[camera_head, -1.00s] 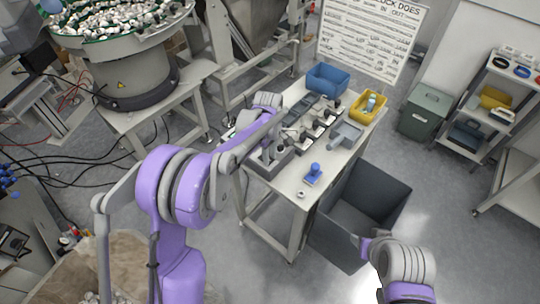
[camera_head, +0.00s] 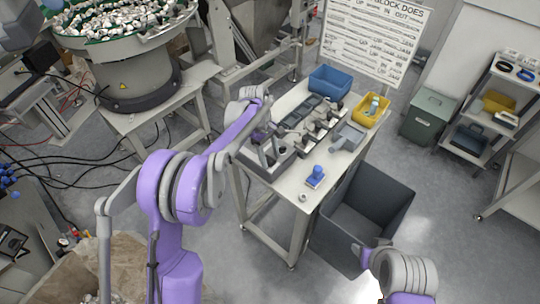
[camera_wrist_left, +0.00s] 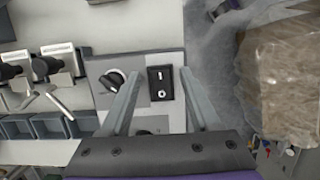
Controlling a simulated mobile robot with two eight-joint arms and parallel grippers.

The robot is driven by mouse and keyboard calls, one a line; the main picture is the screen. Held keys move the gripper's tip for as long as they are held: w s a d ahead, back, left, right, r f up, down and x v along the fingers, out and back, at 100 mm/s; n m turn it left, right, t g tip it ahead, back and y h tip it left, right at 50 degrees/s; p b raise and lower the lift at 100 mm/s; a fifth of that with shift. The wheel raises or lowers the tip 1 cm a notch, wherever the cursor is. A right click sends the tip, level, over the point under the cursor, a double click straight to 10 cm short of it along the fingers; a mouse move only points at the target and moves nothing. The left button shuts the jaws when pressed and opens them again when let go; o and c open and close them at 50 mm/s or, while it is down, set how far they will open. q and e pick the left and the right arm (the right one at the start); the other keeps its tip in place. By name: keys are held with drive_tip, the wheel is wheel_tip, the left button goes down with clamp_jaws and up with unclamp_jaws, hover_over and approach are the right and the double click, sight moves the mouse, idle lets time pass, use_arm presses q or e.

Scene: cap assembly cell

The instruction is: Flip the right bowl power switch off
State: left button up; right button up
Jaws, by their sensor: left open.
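A grey control panel (camera_wrist_left: 150,56) fills the middle of the left wrist view. It bears a black rocker switch (camera_wrist_left: 161,83) marked I and O, with a round black knob (camera_wrist_left: 113,80) to its left. No label shows which bowl the switch serves. My left gripper (camera_wrist_left: 160,73) is open and empty, its fingers on either side of the switch in the picture; contact cannot be told. In the head view the control box (camera_head: 284,166) sits at the table's near left end, with my left gripper (camera_head: 268,148) over it. My right gripper (camera_head: 362,252) is at lower right, its fingers unclear.
The table (camera_head: 280,200) also holds a blue stamp-like part (camera_head: 315,176), a blue bin (camera_head: 329,79) and a yellow bin (camera_head: 371,110). A large dark open bin (camera_head: 352,225) stands to the right. A feeder bowl (camera_head: 125,50) stands at upper left.

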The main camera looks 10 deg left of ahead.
use_arm(q)
drive_tip(key=shift+r, duration=0.1)
drive_tip(key=v, duration=1)
drive_tip(key=shift+r, duration=0.3)
drive_tip(key=shift+a, duration=0.1)
